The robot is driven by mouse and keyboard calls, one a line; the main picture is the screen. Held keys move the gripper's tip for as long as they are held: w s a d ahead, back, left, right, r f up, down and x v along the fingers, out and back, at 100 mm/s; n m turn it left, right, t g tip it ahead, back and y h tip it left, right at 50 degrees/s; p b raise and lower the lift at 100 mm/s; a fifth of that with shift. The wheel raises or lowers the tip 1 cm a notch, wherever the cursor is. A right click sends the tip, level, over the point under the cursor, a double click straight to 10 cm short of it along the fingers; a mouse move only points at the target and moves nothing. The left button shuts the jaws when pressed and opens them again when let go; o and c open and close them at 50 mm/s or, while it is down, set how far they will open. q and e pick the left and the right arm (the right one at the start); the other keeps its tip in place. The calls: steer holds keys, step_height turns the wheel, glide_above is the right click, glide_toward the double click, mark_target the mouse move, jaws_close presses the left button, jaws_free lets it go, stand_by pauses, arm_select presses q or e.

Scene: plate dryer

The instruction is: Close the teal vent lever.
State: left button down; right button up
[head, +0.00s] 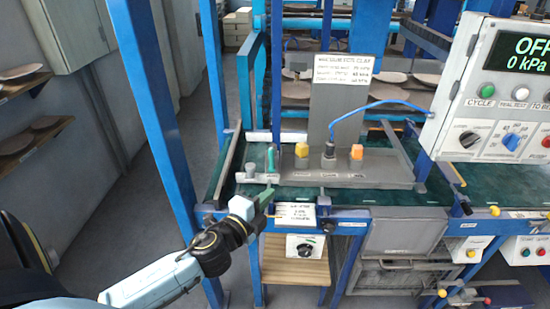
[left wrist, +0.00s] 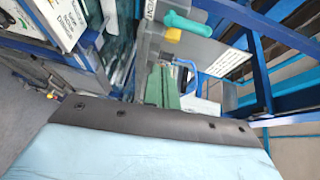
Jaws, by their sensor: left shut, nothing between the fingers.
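The teal vent lever (head: 271,158) stands upright at the left end of a grey valve block (head: 345,178) on the green bench top. In the left wrist view the teal lever (left wrist: 188,23) shows near the top, beside the yellow knob (left wrist: 173,35). My left gripper (head: 266,199) is shut and empty, just in front of the block and below the lever in the picture, apart from it. Its green fingers also show in the left wrist view (left wrist: 162,86). My right gripper is not in view.
Yellow (head: 301,150), grey and orange (head: 356,152) fittings stand right of the lever, with a blue hose (head: 375,103). A sign plate (head: 346,80) rises behind. A blue post (head: 158,110) stands left, and a control box (head: 495,90) reading OFF, 0 kPa hangs right.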

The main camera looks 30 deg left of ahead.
mark_target(272, 160)
arm_select(q)
steer(key=shift+m+t, duration=0.4)
steer(key=w+a+r, duration=0.1)
steer(key=w, duration=0.1)
steer(key=w+a+r+p, duration=0.1)
steer(key=w, duration=0.2)
steer(key=w+a+r, duration=0.1)
steer(key=w, duration=0.2)
steer(key=shift+w+a+r+p, duration=0.1)
steer(key=shift+w+r+p, duration=0.15)
steer(key=shift+r+p, duration=0.1)
